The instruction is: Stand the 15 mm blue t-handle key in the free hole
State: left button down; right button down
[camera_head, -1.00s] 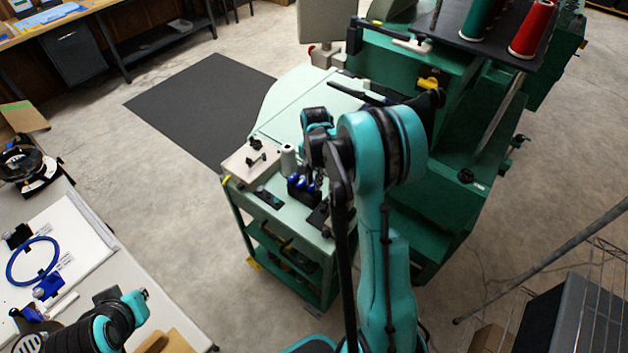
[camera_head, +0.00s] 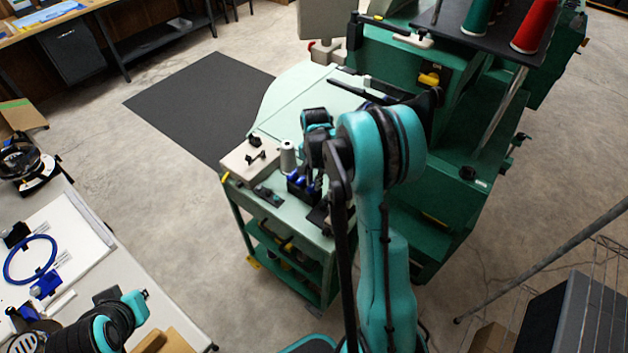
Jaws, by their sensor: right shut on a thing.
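On the green cart, blue t-handle keys (camera_head: 298,181) stand close together in a dark holder (camera_head: 299,194). My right arm comes down over the cart, and my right gripper (camera_head: 317,176) is at the right side of that holder. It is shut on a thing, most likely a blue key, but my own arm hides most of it. The free hole cannot be made out, and the key sizes are too small to read. My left gripper (camera_head: 141,297) is at the lower left over the grey table's edge, away from the keys; its fingers are too small to judge.
The cart top (camera_head: 315,92) also bears a pale box with black knobs (camera_head: 251,159), a grey-white cone (camera_head: 288,156) and a dark tool (camera_head: 269,196). A green machine (camera_head: 440,190) stands close on the right. A blue hoop (camera_head: 31,260) lies on the left table (camera_head: 95,255).

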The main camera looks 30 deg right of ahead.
jog(key=c, duration=1.4)
grip_release()
notch_tip(320, 180, up, 12)
jog(key=s+a+r+n+t+b, duration=0.2)
jog(key=s+a+r+n+t, duration=0.15)
jog(key=s+a+n, duration=0.5)
jog(key=s+a+f+n+t, duration=0.1)
jog(key=s+a+n, duration=0.1)
jog(key=s, duration=0.3)
jog(key=s+a+f+n+t+b, duration=0.1)
jog(key=s+a+n+t, duration=0.1)
jog(key=s+a, duration=0.3)
jog(key=shift+s+f+n, duration=0.15)
jog(key=shift+f+n, duration=0.2)
jog(key=shift+n, duration=0.2)
